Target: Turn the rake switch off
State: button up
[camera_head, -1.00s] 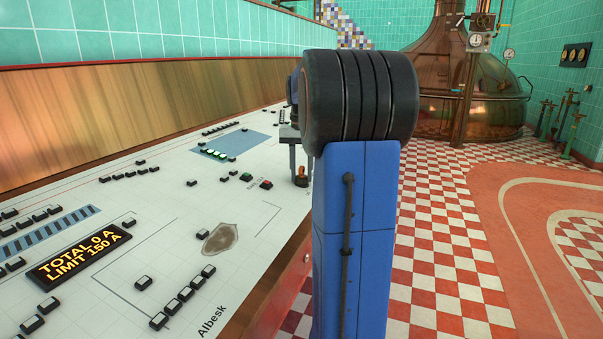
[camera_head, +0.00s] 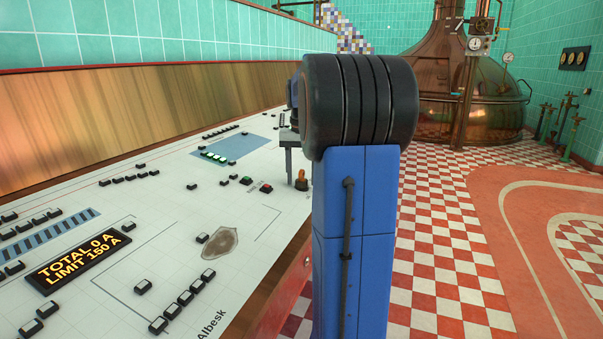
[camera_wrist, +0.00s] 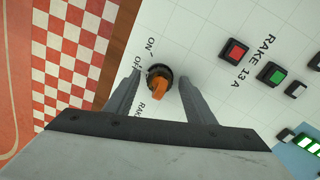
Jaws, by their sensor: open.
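The rake switch (camera_wrist: 160,82) is an orange rotary knob on a dark round base, beside the printed words ON, OFF and RAKE. I cannot tell surely which mark it points to. In the wrist view my gripper (camera_wrist: 158,84) is open, with one finger on each side of the knob and a small gap visible to both. In the head view the orange knob (camera_head: 301,176) shows near the panel's right edge, just left of my blue arm. Part of my gripper is hidden behind my arm there.
A red button (camera_wrist: 235,51) and a green button (camera_wrist: 273,73) sit by the label RAKE 13 A. The white panel (camera_head: 150,215) carries many small black-edged buttons and a display (camera_head: 80,258) reading TOTAL 0 A, LIMIT 150 A. Checkered floor (camera_head: 440,240) lies to the right.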

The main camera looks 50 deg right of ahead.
notch_tip(320, 180, up, 17)
jog(key=shift+r, duration=0.2)
dwell(0.4)
dwell(0.5)
